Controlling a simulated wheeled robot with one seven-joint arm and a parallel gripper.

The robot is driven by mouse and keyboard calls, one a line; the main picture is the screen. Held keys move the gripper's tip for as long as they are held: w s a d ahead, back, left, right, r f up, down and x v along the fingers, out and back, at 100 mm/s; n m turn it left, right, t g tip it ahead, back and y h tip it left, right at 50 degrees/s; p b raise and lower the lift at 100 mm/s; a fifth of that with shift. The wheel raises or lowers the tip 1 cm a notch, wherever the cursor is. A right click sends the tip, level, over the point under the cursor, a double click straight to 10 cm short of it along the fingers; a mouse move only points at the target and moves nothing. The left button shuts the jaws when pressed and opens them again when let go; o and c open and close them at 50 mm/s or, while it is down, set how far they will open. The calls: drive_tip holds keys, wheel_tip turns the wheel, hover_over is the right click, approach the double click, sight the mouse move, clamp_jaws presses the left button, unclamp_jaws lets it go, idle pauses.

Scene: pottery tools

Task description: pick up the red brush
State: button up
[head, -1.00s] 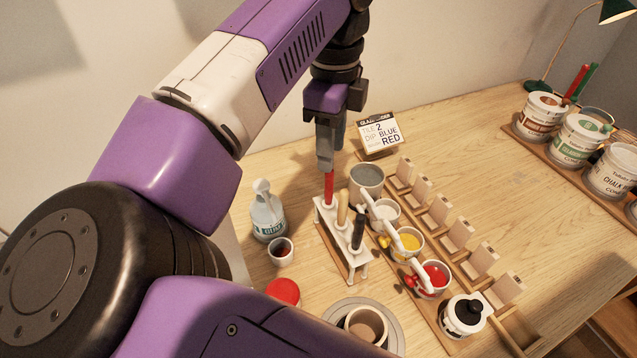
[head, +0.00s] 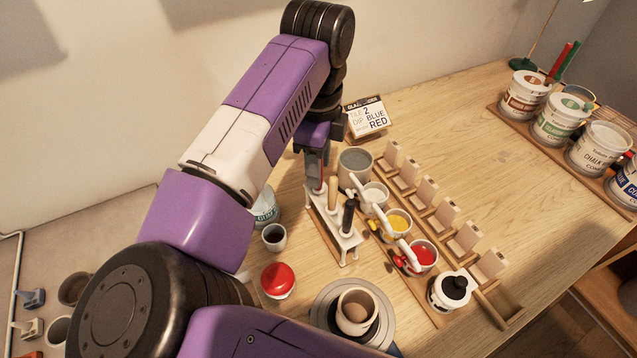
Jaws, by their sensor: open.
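The red brush (head: 319,187) stands upright in a white tool stand (head: 333,238), at its far left end. Only a short part of its red handle shows below my gripper. My gripper (head: 316,172) points down over the handle, its fingers at the handle's upper part. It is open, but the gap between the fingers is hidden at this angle. I cannot tell whether the fingers touch the handle. A tan-handled tool (head: 333,192) and a black-handled tool (head: 348,214) stand in the same stand.
A grey pot (head: 355,163) stands close right of the brush. Cups with yellow (head: 398,223) and red (head: 423,256) glaze lie farther right, by a row of tile blocks (head: 446,209). A sign (head: 367,117) stands behind.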

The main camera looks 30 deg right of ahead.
clamp_jaws()
idle(1.3)
